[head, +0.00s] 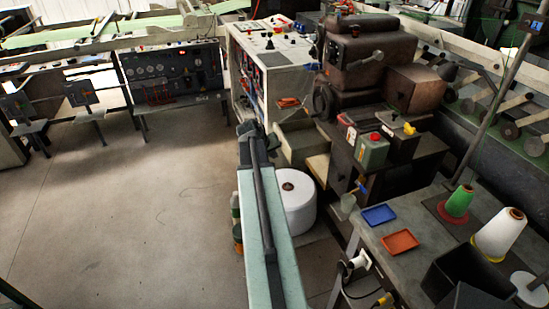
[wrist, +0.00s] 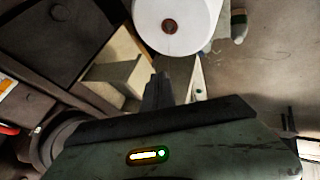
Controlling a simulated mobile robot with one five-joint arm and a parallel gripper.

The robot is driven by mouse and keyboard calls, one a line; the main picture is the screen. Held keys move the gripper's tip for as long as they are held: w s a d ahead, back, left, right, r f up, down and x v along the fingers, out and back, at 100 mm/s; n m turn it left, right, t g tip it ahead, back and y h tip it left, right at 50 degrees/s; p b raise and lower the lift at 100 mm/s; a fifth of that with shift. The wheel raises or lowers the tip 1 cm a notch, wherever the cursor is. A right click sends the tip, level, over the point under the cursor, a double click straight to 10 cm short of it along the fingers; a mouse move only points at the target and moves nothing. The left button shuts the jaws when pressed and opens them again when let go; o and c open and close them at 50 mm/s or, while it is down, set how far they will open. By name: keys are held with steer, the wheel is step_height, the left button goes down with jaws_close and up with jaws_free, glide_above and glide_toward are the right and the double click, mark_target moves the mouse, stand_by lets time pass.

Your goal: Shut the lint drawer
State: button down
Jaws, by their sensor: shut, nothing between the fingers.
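A pale, box-shaped part that looks like the lint drawer (head: 296,146) sticks out from the lower left of the dark brown machine (head: 350,65) in the head view. A similar beige box (wrist: 117,72) shows in the wrist view, left of my fingers; I cannot tell for certain that it is the drawer. My gripper (head: 250,129) is at the far end of my pale green arm, left of the drawer and seemingly apart from it. In the wrist view my gripper (wrist: 160,88) is shut and empty. The drawer's inside is not clear.
A big white roll (head: 296,203) stands on the floor right of my arm; it also shows in the wrist view (wrist: 178,22). A white control cabinet (head: 270,62) stands behind. A table (head: 372,262) with trays and cones is at right. The floor (head: 130,200) at left is clear.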

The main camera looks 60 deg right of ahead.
mark_target(289, 158)
steer(key=d+f, duration=0.1)
steer(key=d, duration=0.1)
steer(key=s+d+f+b, duration=0.1)
steer(key=d, duration=0.1)
steer(key=s+d+f+b, duration=0.1)
steer(key=d, duration=0.1)
steer(key=shift+s+f, duration=0.15)
steer(key=shift+f, duration=0.05)
